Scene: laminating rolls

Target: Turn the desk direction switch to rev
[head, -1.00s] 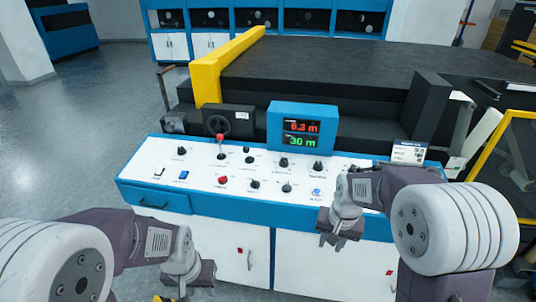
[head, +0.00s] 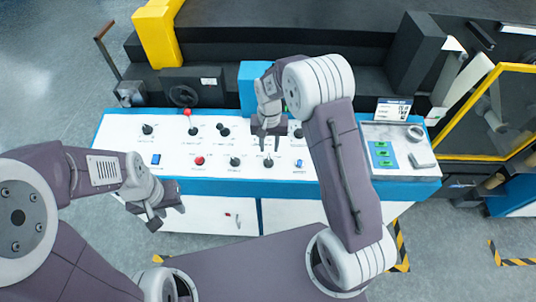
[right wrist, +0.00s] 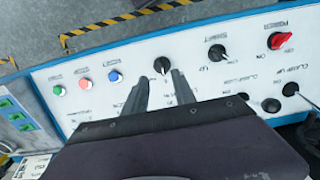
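The white control panel (head: 175,146) carries several black knobs. No label reading direction or rev is legible, so I cannot tell for sure which is the direction switch. My right gripper (head: 270,146) is open and empty above the panel, fingers pointing down. In the right wrist view a black knob with a white pointer line (right wrist: 161,65) shows just beyond and between the two fingertips (right wrist: 157,84); contact is not visible. It seems to be the front-row knob (head: 267,162) in the head view. My left gripper (head: 165,211) hangs in front of the panel's left part, its opening unclear.
A red knob (right wrist: 281,40), another black knob (right wrist: 217,53) and a blue button (right wrist: 116,76) flank the knob. A red-topped lever (head: 187,112) stands at the panel's back. A tray with green buttons (head: 381,153) lies right of my right arm. The black machine rises behind.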

